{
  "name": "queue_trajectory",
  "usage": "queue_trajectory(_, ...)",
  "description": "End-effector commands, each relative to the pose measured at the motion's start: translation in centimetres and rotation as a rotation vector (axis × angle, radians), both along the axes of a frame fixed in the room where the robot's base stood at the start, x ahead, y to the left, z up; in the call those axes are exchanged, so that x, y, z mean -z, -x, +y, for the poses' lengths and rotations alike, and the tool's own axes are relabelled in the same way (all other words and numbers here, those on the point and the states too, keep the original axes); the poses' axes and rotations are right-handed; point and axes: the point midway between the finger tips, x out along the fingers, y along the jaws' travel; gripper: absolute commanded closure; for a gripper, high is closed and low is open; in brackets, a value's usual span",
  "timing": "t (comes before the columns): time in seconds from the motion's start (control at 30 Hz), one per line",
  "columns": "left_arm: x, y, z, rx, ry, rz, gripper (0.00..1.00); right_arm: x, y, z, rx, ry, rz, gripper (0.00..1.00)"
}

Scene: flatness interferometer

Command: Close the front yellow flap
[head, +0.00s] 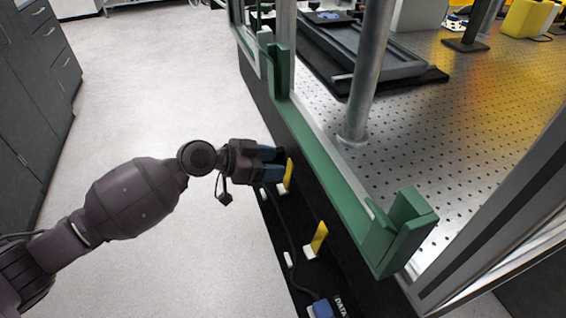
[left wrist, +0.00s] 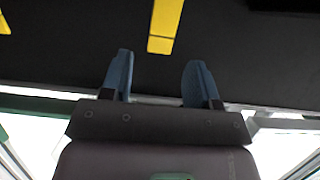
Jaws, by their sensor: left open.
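Two yellow flaps show in the head view, low along the dark side of the optical table. The nearer one (head: 319,238) stands up at a slant from a small white base. The farther one (head: 289,172) is right beside my left gripper (head: 282,160), which partly hides it. In the left wrist view one yellow flap (left wrist: 165,27) lies just beyond the blue fingertips of the left gripper (left wrist: 157,72). The fingers are spread with nothing between them; I cannot tell whether one touches the flap. My right gripper is out of view.
The optical table (head: 420,130) has a green edge rail (head: 325,170) and a green corner bracket (head: 405,230). A metal post (head: 368,80) stands on it. A dark cable (head: 288,235) and a blue connector (head: 322,308) lie below. The floor (head: 160,90) at left is clear.

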Motion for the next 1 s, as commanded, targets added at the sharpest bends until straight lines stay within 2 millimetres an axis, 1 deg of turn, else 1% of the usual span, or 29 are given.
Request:
queue_trajectory(0.03, 0.3, -0.2, -0.7, 0.001, 0.0, 0.0, 0.45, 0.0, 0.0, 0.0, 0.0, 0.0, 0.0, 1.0)
queue_trajectory(0.1, 0.6, -0.5, -1.4, 0.001, 0.001, 0.001, 0.45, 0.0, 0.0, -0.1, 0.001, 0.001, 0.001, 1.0)
queue_trajectory(0.23, 1.0, -0.8, -2.3, 0.0, 0.0, 0.001, 0.45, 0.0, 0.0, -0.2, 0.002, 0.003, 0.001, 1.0)
queue_trajectory(0.37, 1.2, -0.8, -2.7, 0.001, 0.0, 0.0, 0.45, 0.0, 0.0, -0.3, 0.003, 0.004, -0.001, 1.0)
queue_trajectory(0.6, 1.2, -0.8, -2.7, 0.0, 0.0, 0.0, 0.45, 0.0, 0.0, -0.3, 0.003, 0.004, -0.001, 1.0)
queue_trajectory(0.63, 1.2, -0.9, -2.7, 0.0, 0.0, 0.0, 0.46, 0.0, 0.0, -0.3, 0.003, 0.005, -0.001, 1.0)
queue_trajectory(0.9, 1.2, -0.9, -2.7, 0.0, 0.0, 0.0, 0.88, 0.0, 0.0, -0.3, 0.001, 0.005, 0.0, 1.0)
queue_trajectory(1.0, 1.2, -0.9, -2.7, 0.0, 0.0, 0.0, 1.0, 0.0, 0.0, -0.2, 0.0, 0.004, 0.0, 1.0)
